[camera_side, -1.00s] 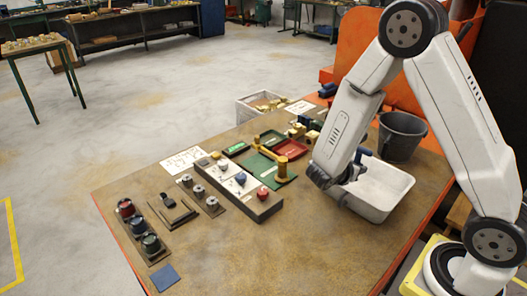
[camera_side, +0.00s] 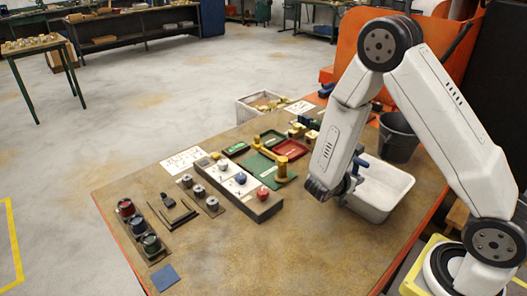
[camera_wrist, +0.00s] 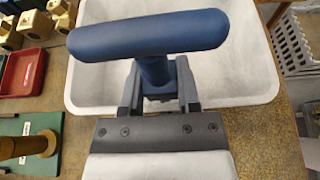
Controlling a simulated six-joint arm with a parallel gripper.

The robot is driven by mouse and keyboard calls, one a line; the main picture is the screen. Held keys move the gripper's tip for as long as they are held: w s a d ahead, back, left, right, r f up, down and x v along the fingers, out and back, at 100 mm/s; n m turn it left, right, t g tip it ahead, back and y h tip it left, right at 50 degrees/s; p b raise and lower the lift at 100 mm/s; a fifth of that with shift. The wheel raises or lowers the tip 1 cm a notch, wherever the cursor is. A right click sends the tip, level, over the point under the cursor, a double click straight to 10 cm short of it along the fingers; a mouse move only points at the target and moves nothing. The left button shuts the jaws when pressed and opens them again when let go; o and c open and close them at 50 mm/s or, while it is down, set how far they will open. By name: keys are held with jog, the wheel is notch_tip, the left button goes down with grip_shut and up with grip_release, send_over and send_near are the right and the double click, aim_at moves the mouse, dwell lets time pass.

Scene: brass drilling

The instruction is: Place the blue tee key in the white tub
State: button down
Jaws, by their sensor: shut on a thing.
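The blue tee key (camera_wrist: 150,35) is held in my gripper (camera_wrist: 158,92), its crossbar across the wrist view and its stem between the fingers. It also shows as a small blue piece at the gripper in the side view (camera_side: 357,163). The white tub (camera_side: 388,184) stands on the right part of the bench. In the wrist view the tub (camera_wrist: 245,80) lies behind and below the key. My gripper (camera_side: 325,190) is at the tub's left side in the side view. The key's lower end is hidden, and I cannot tell its height over the tub.
A dark bucket (camera_side: 398,135) stands behind the tub. A red tray (camera_side: 290,150), a green board (camera_side: 262,166) with a brass piece (camera_side: 282,170), and a long block with coloured knobs (camera_side: 240,188) lie to the left.

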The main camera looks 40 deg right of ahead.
jog(key=shift+f, duration=0.6)
jog(key=shift+c, duration=1.6)
grip_release()
jog(key=shift+r, duration=0.1)
jog(key=shift+r, duration=0.4)
jog(key=shift+a+r, duration=0.2)
jog(key=v, duration=1.1)
jog(key=shift+a, duration=0.3)
